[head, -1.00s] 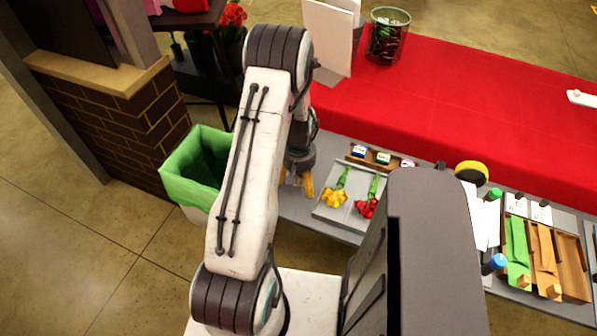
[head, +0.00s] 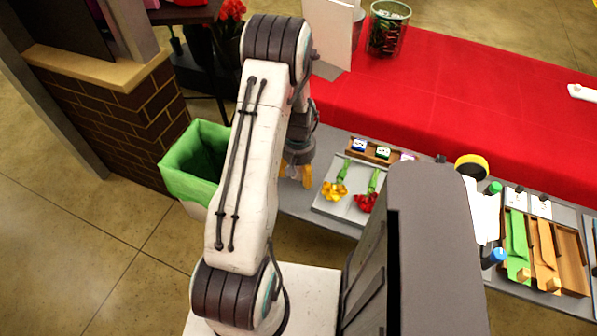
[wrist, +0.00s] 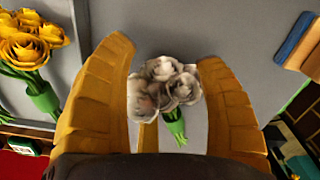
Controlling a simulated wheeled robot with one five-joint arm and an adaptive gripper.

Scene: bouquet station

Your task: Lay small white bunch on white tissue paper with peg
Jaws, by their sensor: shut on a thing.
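The small white bunch (wrist: 168,86), white roses with green stems, sits between the yellow fingers of my gripper (wrist: 170,100) in the wrist view. The fingers are shut on it, with the flowers towards the camera. In the head view my gripper (head: 296,178) is left of the grey tray (head: 322,207), and the white bunch is hard to make out there. A white sheet (head: 486,215) lies on the right part of the bench, partly hidden by my body. I cannot tell whether it is the white tissue paper, and no peg shows on it.
Yellow (head: 334,191) and red (head: 366,202) bunches lie on the grey tray. Green-lined bin (head: 192,165) stands left of my gripper. At right, a wooden tray (head: 572,262) holds green and tan papers; yellow tape (head: 470,165) is near it. The red-covered table (head: 440,110) lies behind.

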